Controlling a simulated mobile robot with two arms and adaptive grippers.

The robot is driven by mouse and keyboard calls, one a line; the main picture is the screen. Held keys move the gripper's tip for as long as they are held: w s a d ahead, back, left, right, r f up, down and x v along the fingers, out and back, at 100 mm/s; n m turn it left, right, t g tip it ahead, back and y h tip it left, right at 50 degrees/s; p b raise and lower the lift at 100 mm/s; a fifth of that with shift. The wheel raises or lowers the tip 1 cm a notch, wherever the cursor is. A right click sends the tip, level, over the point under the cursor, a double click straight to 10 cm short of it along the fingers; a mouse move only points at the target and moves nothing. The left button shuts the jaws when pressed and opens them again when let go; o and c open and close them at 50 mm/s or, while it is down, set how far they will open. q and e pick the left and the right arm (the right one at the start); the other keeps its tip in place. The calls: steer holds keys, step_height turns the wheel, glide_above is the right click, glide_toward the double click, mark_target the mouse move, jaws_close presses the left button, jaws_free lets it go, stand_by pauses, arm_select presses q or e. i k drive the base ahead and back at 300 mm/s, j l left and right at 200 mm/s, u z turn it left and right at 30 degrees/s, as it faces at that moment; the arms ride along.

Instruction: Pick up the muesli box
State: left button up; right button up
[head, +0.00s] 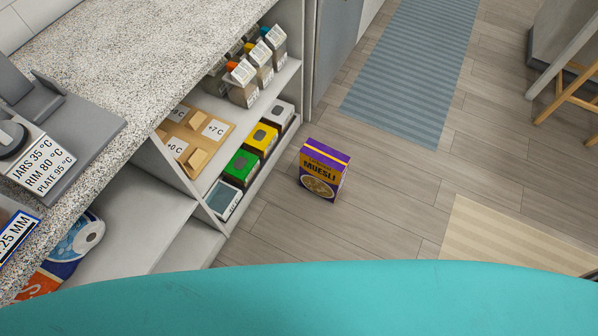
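The muesli box (322,171) is purple with a yellow stripe and a picture of a bowl on its front. It stands upright on the wooden floor in the middle of the head view, to the right of the open shelf unit and apart from it. Neither of my grippers shows in the head view. The large teal surface along the bottom of the picture hides what lies below it.
The shelf unit (289,80) holds cartons with coloured caps, a brown labelled board (195,138) and several small boxes. A speckled counter (130,60) runs above. A blue rug (415,65) and beige mat (500,237) lie on otherwise clear floor. A wooden stool (570,97) stands far right.

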mark_target(323, 169)
steer(key=i+l+u, duration=0.15)
steer(key=u, duration=0.3)
steer(key=l+u, duration=0.85)
steer(key=i+j, duration=0.05)
steer(key=j, duration=0.05)
